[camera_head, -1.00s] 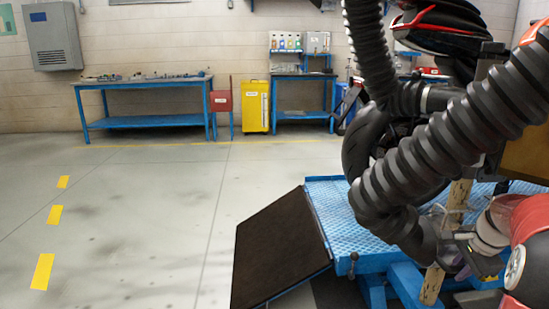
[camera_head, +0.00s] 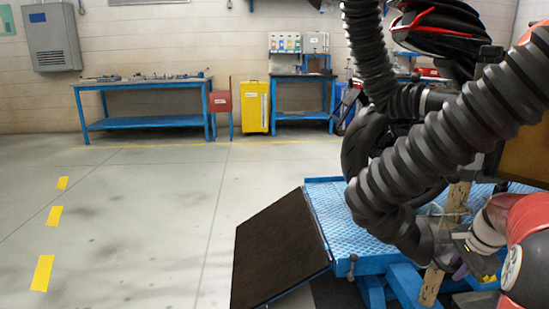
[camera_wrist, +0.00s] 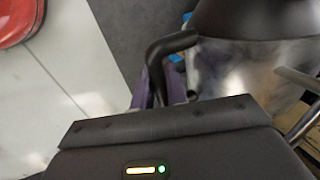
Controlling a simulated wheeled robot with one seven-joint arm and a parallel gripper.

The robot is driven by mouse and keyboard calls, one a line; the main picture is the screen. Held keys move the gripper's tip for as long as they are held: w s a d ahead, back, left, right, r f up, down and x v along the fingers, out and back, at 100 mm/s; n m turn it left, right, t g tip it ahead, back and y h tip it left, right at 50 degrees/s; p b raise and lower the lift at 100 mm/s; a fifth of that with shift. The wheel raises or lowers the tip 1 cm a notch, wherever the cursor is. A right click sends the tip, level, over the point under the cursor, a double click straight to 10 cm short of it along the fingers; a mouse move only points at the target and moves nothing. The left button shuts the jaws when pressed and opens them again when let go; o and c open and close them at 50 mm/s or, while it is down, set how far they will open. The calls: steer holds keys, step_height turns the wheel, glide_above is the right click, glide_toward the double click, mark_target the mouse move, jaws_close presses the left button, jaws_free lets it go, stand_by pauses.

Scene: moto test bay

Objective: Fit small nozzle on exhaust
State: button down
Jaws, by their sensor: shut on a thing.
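In the wrist view, my gripper (camera_wrist: 165,84) has purple fingers shut on a thin black bent handle (camera_wrist: 172,44). The handle sits beside a shiny metal cylinder with a dark, wide upper part, which looks like the small nozzle (camera_wrist: 238,72). The grip itself is partly hidden. In the head view, my gripper (camera_head: 458,266) is low at the right, close to the end of a thick black ribbed hose (camera_head: 410,236). The motorcycle (camera_head: 440,22) stands behind the hoses. I cannot make out its exhaust clearly; the hose and my arm cover much of that area.
A blue lift platform (camera_head: 330,215) with a dark ramp (camera_head: 283,250) lies beneath. A wooden post (camera_head: 456,203) stands close to my gripper. Blue workbenches (camera_head: 150,122) and a yellow cabinet (camera_head: 255,107) line the back wall. The floor at left is clear.

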mark_target(442, 269)
steer(key=shift+a, duration=0.45)
steer(key=shift+a, duration=0.2)
steer(key=shift+a, duration=0.7)
steer(key=shift+s+a, duration=0.1)
steer(key=shift+a, duration=0.05)
steer(key=shift+a, duration=0.5)
steer(key=shift+a+r, duration=0.1)
steer(key=shift+a, duration=0.1)
steer(key=shift+s+a+b, duration=0.15)
steer(key=shift+a+b, duration=0.15)
steer(key=shift+a, duration=0.8)
steer(key=shift+a, duration=0.15)
